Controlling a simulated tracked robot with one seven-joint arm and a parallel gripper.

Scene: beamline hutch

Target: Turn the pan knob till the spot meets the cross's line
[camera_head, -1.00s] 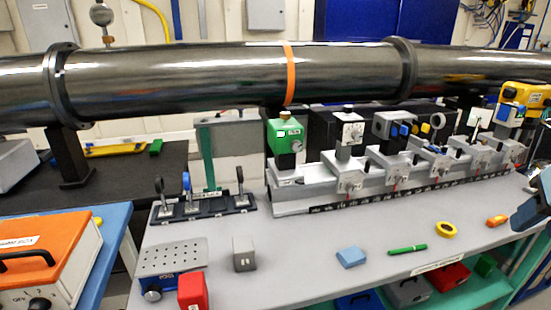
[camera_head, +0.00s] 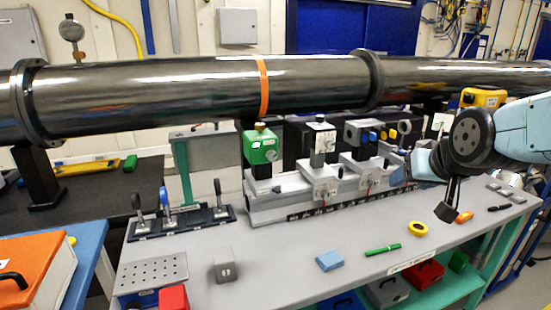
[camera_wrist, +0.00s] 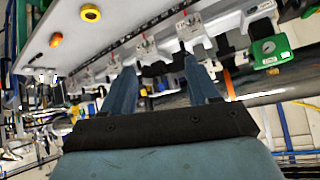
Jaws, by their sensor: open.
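A grey optical rail (camera_head: 275,208) on the bench carries several mounts. At the rail's left end is a green box (camera_head: 262,147), also in the wrist view (camera_wrist: 270,51). A pale card (camera_head: 441,123) stands farther right. The spot and cross are too small to make out. My gripper (camera_wrist: 159,64) is open and empty, fingers toward the rail, with no contact visible. In the head view my arm hides the rail's right part.
A long black pipe (camera_head: 190,88) crosses above and behind the rail. A yellow ring (camera_head: 418,229), green pen (camera_head: 383,250), blue block (camera_head: 329,260) and grey block (camera_head: 225,265) lie on the bench front. A stand with upright holders (camera_head: 180,222) is left of the rail.

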